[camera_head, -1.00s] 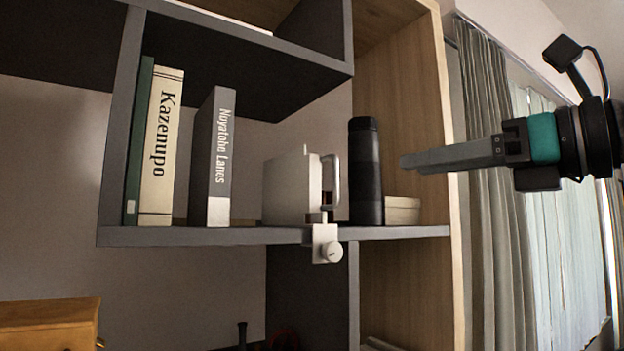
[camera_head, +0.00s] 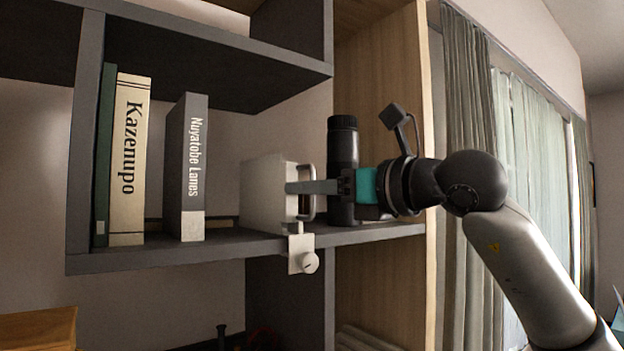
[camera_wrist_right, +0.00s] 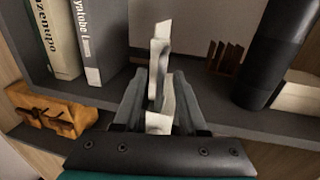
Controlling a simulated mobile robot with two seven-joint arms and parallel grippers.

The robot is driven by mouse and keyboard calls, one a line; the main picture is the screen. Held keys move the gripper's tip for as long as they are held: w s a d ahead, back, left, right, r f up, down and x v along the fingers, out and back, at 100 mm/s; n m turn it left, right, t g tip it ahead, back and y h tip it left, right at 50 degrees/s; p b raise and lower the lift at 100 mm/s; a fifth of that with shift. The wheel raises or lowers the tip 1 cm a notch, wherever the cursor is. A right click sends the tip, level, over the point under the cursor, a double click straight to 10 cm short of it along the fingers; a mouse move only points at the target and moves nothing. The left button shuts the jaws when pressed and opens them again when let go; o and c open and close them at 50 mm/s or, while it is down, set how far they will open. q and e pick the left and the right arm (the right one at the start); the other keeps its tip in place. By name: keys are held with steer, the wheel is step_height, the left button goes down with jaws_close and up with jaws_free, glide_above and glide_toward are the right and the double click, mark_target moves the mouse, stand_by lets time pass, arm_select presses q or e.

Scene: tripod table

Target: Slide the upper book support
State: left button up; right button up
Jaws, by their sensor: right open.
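The upper book support (camera_head: 268,195) is a pale grey upright plate with a bar handle (camera_head: 307,206) on its right side. My left gripper is not in view.
A grey book (camera_head: 187,165), a cream book (camera_head: 129,160) and a green book stand to the left on the shelf (camera_head: 170,258). A dark cylinder (camera_head: 342,150) stands just behind my right gripper. Shelf space between the grey book and the support is free.

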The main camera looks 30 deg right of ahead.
jaws_close()
stand_by(0.3)
stand_by(1.2)
